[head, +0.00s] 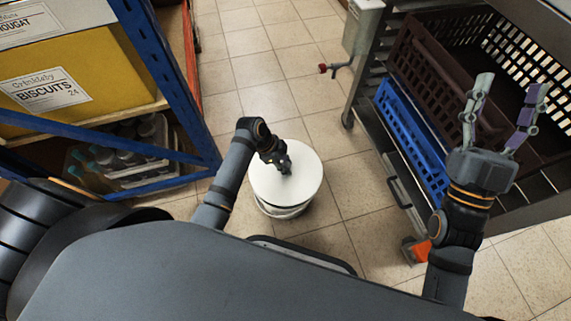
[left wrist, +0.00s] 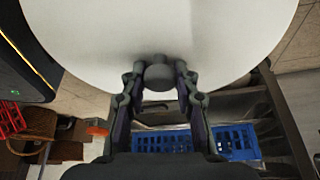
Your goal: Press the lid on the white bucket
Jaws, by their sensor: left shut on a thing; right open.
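The round white lid (head: 305,181) is at the mouth of the white bucket (head: 284,211) on the tiled floor. My left gripper (head: 284,168) reaches down over the lid. In the left wrist view, the left gripper (left wrist: 158,82) is shut on the grey knob (left wrist: 159,72) of the lid, which fills the top of that view (left wrist: 150,30). The bucket is mostly hidden below the lid, and I cannot tell whether the lid is fully seated. My right gripper (head: 509,100) is raised at the right, open and empty, far from the bucket.
A blue-framed shelf (head: 170,70) with yellow biscuit boxes (head: 40,95) stands at the left. A metal rack at the right holds a dark brown crate (head: 440,85) and a blue crate (head: 412,135). Free tiled floor lies beyond the bucket.

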